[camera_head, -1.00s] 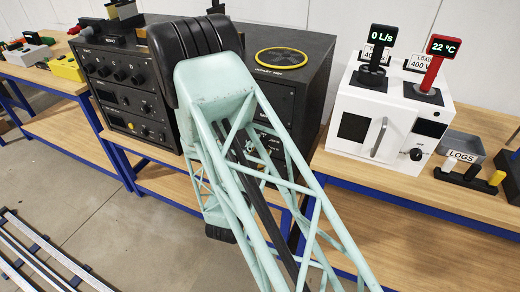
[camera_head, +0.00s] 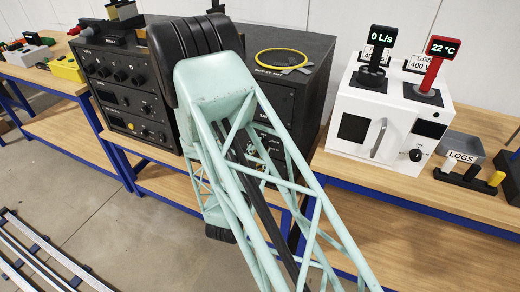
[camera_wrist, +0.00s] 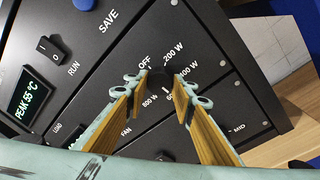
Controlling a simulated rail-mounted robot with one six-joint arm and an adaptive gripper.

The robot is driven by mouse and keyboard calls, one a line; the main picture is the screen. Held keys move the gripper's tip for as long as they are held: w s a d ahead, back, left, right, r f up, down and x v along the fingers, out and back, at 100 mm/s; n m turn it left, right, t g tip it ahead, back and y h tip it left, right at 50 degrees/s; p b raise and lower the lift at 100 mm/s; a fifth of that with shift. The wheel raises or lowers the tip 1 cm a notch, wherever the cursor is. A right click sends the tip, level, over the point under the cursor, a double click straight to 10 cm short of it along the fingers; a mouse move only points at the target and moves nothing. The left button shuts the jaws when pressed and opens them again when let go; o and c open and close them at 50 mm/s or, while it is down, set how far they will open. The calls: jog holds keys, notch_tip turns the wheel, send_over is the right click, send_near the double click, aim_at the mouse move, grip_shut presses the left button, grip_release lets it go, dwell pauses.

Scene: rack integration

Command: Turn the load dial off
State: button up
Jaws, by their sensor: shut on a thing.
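The load dial (camera_wrist: 159,80) is a small black knob on a dark panel in the wrist view. Around it are printed OFF, 200 W, a partly hidden 600 mark and 800 W. My gripper (camera_wrist: 157,88) has one finger on each side of the dial and is shut on it. I cannot tell which mark the dial points to, as the fingers and shadow cover part of it. In the head view my arm hides the dial and the gripper.
Beside the dial, the panel carries a SAVE label, a RUN switch (camera_wrist: 50,48) and a green PEAK 55 °C display (camera_wrist: 30,97). In the head view, a yellow ring (camera_head: 284,50) lies on the dark cabinet. A white box (camera_head: 385,115) with two small readouts stands to the right.

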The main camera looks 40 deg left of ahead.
jog(key=shift+a+n+t+h+p, duration=0.15)
jog(key=shift+n+h+p, duration=1.2)
jog(key=shift+n, duration=4)
jog(key=shift+n+t+h+p, duration=0.1)
jog(key=shift+n+t+p, duration=0.15)
jog(key=shift+n+p, duration=3.65)
jog(key=shift+a+n+t+h+p, duration=0.15)
jog(key=shift+n+h+p, duration=0.45)
jog(key=shift+n, duration=6.15)
jog(key=o, duration=0.8)
jog(key=shift+o, duration=0.2)
